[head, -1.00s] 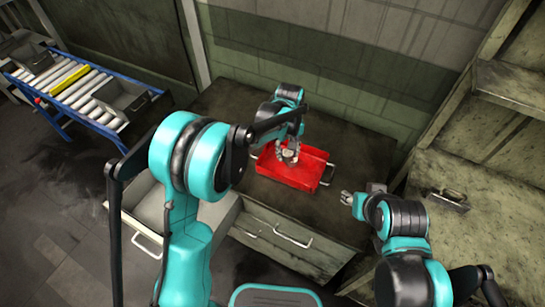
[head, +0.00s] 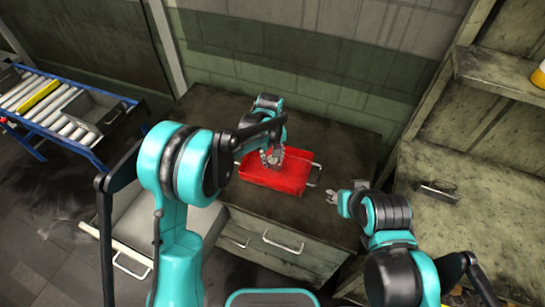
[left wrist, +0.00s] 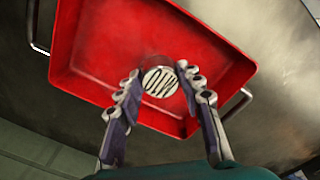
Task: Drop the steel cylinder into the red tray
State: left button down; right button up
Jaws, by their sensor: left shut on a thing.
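The red tray (head: 275,180) sits on the dark top of a drawer cabinet. My left gripper (head: 272,157) is over the tray, pointing down. In the left wrist view, the steel cylinder (left wrist: 160,80) shows as a round metal end with a cut-out pattern between the fingertips of my left gripper (left wrist: 160,88). The gripper is shut on it, with the red tray (left wrist: 90,60) behind it. How high the cylinder is above the tray floor is hard to tell. My right gripper (head: 333,197) is beside the tray to the right, apart from it; its finger gap is too small to judge.
The tray has a metal handle (head: 314,174) at its right end. An open drawer (head: 130,235) juts out at the left front of the cabinet. A worn bench (head: 460,220) with a shelf stands at right. A roller conveyor (head: 45,95) is far left.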

aim_at(271, 160)
pick_arm(q)
jog(key=c, duration=0.9)
grip_release()
jog(key=shift+r, duration=0.1)
notch_tip(271, 160, up, 12)
jog(key=shift+a, duration=0.15)
jog(key=s+a+r+m+t+b, duration=0.2)
jog(key=s+a+r+t, duration=0.25)
jog(key=s+a, duration=0.7)
jog(key=s+a+f+m+t+b, duration=0.1)
jog(key=s+a+f, duration=0.4)
jog(key=s, duration=0.6)
jog(key=shift+a+m+t, duration=0.5)
jog(key=shift+m+t, duration=0.25)
jog(key=shift+m, duration=0.05)
